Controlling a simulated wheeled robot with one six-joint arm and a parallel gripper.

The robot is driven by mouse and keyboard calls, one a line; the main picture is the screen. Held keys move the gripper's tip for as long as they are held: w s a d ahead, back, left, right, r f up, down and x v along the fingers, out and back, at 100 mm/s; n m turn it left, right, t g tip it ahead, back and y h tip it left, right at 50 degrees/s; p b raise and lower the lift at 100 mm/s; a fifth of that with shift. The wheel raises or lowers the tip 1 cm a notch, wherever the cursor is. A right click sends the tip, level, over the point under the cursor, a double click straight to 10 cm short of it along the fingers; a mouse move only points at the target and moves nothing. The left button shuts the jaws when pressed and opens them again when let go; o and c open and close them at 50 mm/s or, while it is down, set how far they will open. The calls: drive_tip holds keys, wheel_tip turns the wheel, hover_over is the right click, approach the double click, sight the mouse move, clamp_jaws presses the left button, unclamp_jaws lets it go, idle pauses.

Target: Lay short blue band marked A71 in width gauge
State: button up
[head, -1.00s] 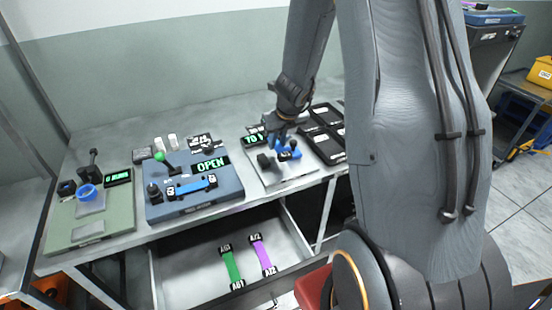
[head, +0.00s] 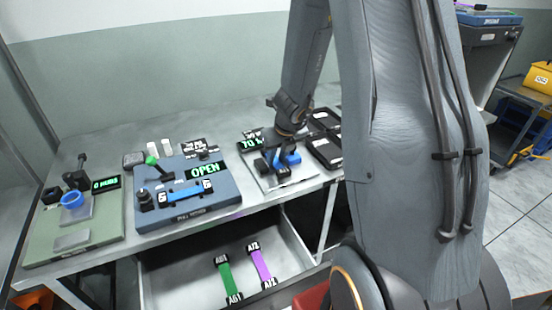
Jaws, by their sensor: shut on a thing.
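My gripper (head: 287,152) is over the pale plate station (head: 272,178) at the right of the bench. It is shut on a blue thing (head: 291,159), which looks like a short band; its mark cannot be read and my gripper hides much of it. The pale station has a small green-lit display (head: 250,144). Another blue band (head: 186,193) with black labelled ends lies across the blue station (head: 176,212), whose display (head: 207,169) reads OPEN. I cannot tell from labels which station is the width gauge.
A green station (head: 75,245) with a blue ring (head: 72,200) stands at the left. Below, an open drawer (head: 185,283) holds a green band (head: 229,280) and a purple band (head: 260,264). Black trays (head: 325,150) lie close to the right of my gripper.

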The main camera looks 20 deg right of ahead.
drive_tip(key=shift+f, duration=0.15)
drive_tip(key=o, duration=0.8)
drive_tip(key=shift+c, duration=0.2)
drive_tip(key=shift+r, duration=0.2)
drive_tip(key=p+v, duration=0.8)
drive_tip(key=v, duration=0.4)
drive_tip(key=s+a+r+m, duration=0.2)
drive_tip(key=s+a+m, duration=0.2)
drive_tip(key=m, duration=0.8)
drive_tip(key=s+a+r+m+g, duration=0.1)
drive_tip(key=s+m, duration=0.5)
drive_tip(key=m, duration=0.6)
drive_tip(key=s+a+r+m, duration=0.4)
drive_tip(key=s+a+m, duration=0.1)
drive_tip(key=m, duration=0.7)
drive_tip(key=shift+s+a+g, duration=0.25)
drive_tip(key=shift+a+g, duration=0.15)
drive_tip(key=shift+a, duration=0.45)
